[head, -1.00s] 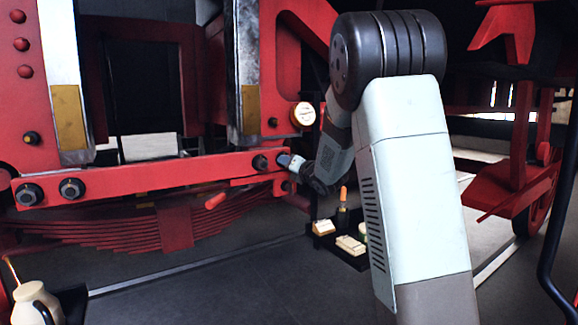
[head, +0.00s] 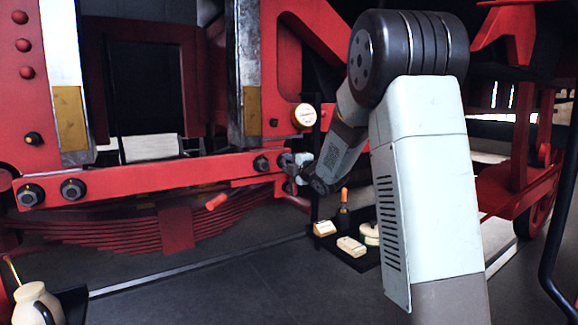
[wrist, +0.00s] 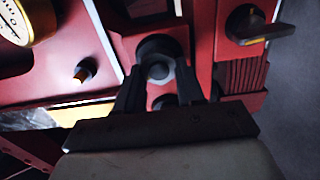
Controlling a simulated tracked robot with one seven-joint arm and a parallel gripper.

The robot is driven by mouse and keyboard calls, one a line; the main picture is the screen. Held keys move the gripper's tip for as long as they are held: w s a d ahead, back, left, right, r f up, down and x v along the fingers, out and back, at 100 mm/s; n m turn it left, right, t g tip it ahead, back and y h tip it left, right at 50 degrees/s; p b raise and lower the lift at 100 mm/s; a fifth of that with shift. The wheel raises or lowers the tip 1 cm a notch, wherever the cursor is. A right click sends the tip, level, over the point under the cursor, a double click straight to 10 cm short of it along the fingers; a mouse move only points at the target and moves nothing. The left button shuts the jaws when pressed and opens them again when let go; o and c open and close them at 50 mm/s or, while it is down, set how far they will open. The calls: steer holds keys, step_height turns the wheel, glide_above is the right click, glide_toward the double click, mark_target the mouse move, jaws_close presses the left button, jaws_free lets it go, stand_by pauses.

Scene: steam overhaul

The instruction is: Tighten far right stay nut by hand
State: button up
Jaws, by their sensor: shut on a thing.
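The red stay bar (head: 170,175) runs across the lower frame and carries dark nuts. Two nuts, (head: 31,195) and (head: 73,189), sit at its left end, and another nut (head: 261,163) sits just left of my gripper. My gripper (head: 287,161) is at the bar's far right end, shut on the far right stay nut, which the fingers mostly hide in the head view. In the wrist view, the far right stay nut (wrist: 158,68) shows as a dark round shape between the two fingers of my gripper (wrist: 165,80).
A red handle-like rod (head: 217,202) sticks out below the bar, above the leaf spring (head: 110,232). A dark tray (head: 366,258) with small items lies on the floor. A jug (head: 38,305) stands front left.

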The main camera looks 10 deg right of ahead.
steer(key=m, duration=0.6)
steer(key=shift+d+f, duration=0.15)
steer(key=shift+d, duration=0.15)
stand_by(0.4)
steer(key=o, duration=1)
steer(key=shift+a, duration=0.15)
steer(key=shift+o, duration=0.2)
steer(key=shift+s, duration=0.1)
steer(key=v, duration=1.3)
steer(key=shift+s, duration=0.25)
steer(key=shift+r, duration=0.2)
